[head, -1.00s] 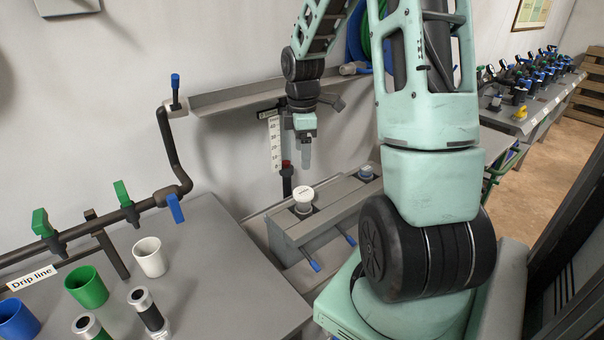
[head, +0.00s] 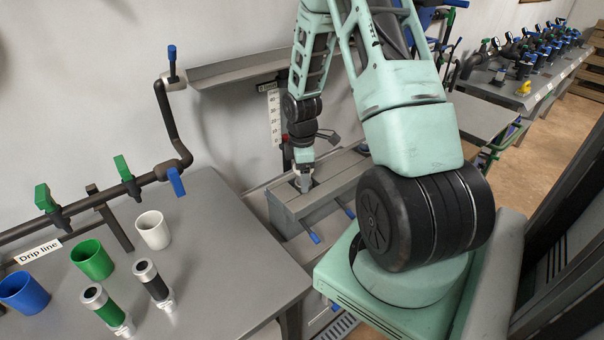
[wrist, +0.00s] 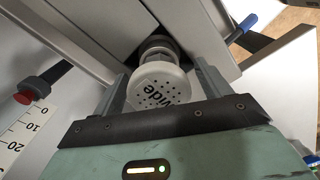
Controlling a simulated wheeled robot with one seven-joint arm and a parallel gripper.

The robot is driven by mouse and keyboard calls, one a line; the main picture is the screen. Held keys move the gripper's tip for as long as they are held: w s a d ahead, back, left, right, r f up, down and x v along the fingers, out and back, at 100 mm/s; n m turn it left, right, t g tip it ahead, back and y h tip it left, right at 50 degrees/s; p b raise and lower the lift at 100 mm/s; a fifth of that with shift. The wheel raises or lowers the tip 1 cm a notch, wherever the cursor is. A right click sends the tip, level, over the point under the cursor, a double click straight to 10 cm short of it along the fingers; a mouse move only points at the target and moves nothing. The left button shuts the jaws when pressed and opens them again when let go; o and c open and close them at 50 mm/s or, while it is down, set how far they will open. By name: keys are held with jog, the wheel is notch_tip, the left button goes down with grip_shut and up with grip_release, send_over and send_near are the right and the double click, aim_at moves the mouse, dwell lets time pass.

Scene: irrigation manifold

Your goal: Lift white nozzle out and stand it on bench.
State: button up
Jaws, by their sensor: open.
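The white nozzle (wrist: 157,86) shows in the wrist view with a round, perforated face marked "wide". Its neck runs into an opening in the grey holder box (wrist: 190,22). My gripper (wrist: 163,82) is open, with one finger on each side of the nozzle; I cannot tell whether either finger touches it. In the head view my gripper (head: 303,186) is down at the left slot of the holder box (head: 292,226) and hides the nozzle. The grey bench (head: 225,262) is at the lower left.
On the bench stand a white cup (head: 153,230), a green cup (head: 92,260), a blue cup (head: 22,293) and two capped cylinders, one black (head: 152,281), one green (head: 106,308). A pipe with valves (head: 75,232) runs along the back. The bench's right part is clear.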

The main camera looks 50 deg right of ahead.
jog(key=shift+f, duration=0.2)
jog(key=c, duration=1.2)
jog(key=shift+r, duration=0.15)
jog(key=shift+r+p, duration=2.8)
jog(key=shift+r, duration=0.05)
jog(key=shift+r, duration=0.1)
jog(key=shift+r+p, duration=1.5)
jog(key=shift+p, duration=0.05)
